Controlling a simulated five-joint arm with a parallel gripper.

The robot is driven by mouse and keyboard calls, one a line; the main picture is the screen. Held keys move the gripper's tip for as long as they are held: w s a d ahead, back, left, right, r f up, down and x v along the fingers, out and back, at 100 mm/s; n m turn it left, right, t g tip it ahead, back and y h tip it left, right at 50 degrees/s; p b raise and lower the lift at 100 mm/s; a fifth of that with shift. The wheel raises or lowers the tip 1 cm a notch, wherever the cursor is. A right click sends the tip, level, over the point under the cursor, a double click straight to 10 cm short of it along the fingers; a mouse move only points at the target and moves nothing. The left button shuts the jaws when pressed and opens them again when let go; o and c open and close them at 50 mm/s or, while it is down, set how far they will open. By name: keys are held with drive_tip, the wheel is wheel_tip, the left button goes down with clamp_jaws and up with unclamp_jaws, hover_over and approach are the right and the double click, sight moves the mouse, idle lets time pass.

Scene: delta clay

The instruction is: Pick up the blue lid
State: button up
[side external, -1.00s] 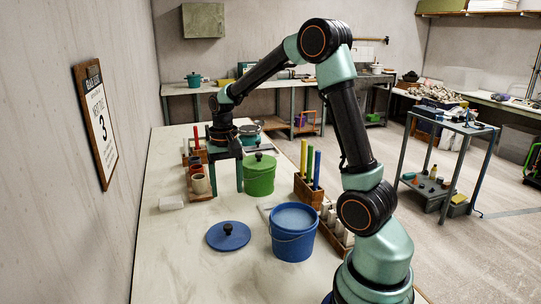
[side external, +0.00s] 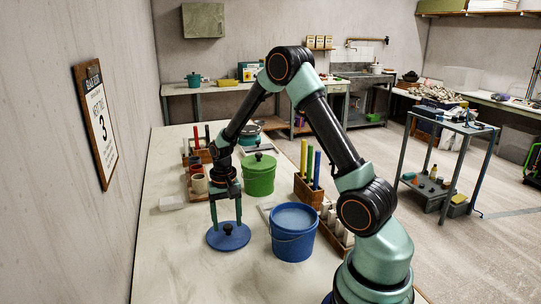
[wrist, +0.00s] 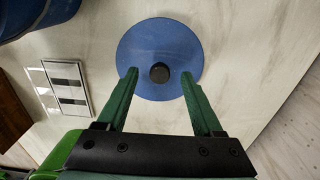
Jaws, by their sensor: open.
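The blue lid (side external: 229,238) is a flat disc with a dark round knob on top, lying on the pale table. It also shows in the wrist view (wrist: 160,42). My gripper (side external: 226,222) is open above the lid, fingers pointing down. In the wrist view my gripper's green fingertips (wrist: 157,72) sit on either side of the black knob (wrist: 159,73), apart from it. The exact height of the fingertips over the lid is hard to tell.
An open blue bucket (side external: 293,235) stands right of the lid. A green lidded pot (side external: 259,176) stands behind. A wooden rack with coloured tubes (side external: 309,182) is farther right. A small clear container (side external: 171,203) lies at left. The table in front and left of the lid is clear.

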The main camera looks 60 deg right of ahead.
drive_tip(key=shift+f, duration=0.5)
clamp_jaws()
drive_tip(key=shift+r, duration=0.2)
